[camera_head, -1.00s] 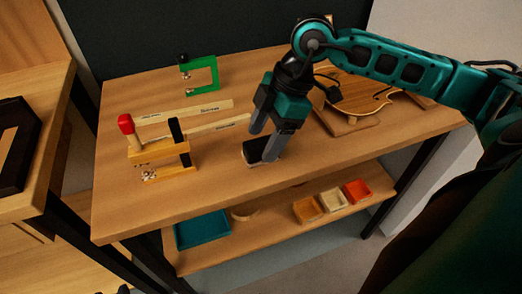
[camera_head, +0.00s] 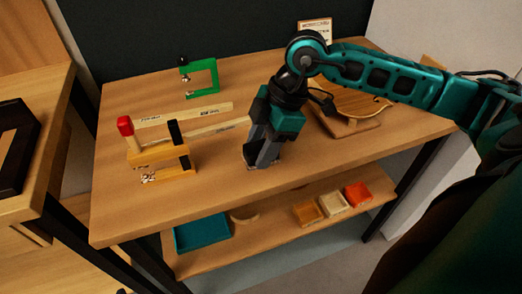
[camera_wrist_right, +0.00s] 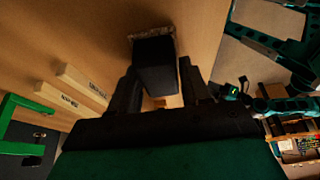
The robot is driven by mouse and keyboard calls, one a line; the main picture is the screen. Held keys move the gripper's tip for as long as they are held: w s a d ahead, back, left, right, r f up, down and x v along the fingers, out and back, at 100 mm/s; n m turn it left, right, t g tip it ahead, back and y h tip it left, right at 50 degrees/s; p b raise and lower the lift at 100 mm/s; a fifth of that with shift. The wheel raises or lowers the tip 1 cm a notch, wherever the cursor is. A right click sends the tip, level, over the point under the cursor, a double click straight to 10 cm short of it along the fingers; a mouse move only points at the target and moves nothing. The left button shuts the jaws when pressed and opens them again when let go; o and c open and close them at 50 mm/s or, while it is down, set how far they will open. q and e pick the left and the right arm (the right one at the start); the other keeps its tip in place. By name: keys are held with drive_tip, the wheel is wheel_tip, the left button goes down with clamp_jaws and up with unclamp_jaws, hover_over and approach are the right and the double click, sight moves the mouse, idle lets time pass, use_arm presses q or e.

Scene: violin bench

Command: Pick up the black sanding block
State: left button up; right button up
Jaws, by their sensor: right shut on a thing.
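The black sanding block (camera_wrist_right: 154,66) shows between the fingers of my right gripper in the right wrist view, with a rough, paler strip along its far edge. In the head view my right gripper (camera_head: 260,158) points down at the bench top, near the front edge, and its fingers hide most of the block (camera_head: 250,167). The gripper is shut on the block. I cannot tell whether the block touches the bench or is slightly above it. My left gripper is not in view.
A wooden clamp (camera_head: 165,161) and two labelled wood strips (camera_head: 205,113) lie left of the gripper. A green clamp (camera_head: 202,76) stands at the back. A violin body (camera_head: 352,104) lies to the right. The shelf below holds a teal tray (camera_head: 202,236) and small bins (camera_head: 333,202).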

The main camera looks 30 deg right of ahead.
drive_tip(key=shift+r, duration=0.1)
drive_tip(key=shift+r, duration=0.5)
wheel_tip(320, 180, up, 10)
drive_tip(key=p, duration=0.3)
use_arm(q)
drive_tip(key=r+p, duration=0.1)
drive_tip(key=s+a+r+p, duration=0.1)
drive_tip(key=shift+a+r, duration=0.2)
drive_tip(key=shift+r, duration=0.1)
use_arm(e)
wheel_tip(320, 180, up, 9)
hover_over(261, 145)
drive_tip(key=shift+f, duration=0.1)
